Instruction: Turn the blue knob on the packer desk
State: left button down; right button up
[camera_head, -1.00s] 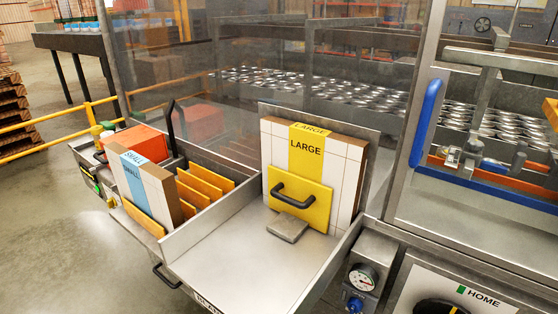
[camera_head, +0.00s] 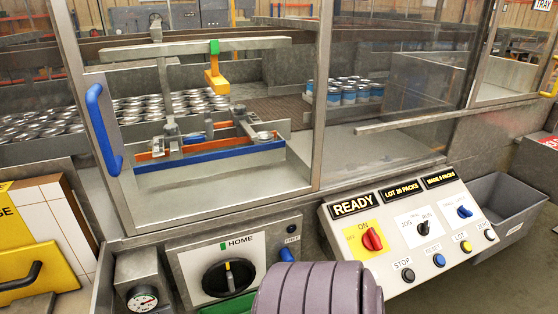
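The packer desk (camera_head: 385,275) is a sloped light panel at the lower right, with a "READY" sign at its top left. The blue knob (camera_head: 464,211) sits on a white plate at the desk's upper right, below the "MADE 0 PACKS" sign. Its pointer lies at a slant; the small labels around it are too small to read. Also on the desk are a red knob (camera_head: 372,239) on a yellow plate, a black JOG/RUN knob (camera_head: 423,228) and a round blue RESET button (camera_head: 439,260). Neither gripper shows.
A ribbed grey-purple part, probably mine, covers the bottom middle beside the desk. A HOME panel (camera_head: 214,262) with a black dial and a gauge (camera_head: 142,299) stand to the left. A grey bin (camera_head: 510,208) is right of the desk. Clear guarding rises behind.

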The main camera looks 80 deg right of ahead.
aim_at(463, 212)
jog(key=z, duration=3.4)
jog(key=i+l+u, duration=0.1)
jog(key=l, duration=0.2)
jog(key=i+l+u, duration=0.1)
jog(key=i+l, duration=0.05)
jog(key=l, duration=0.1)
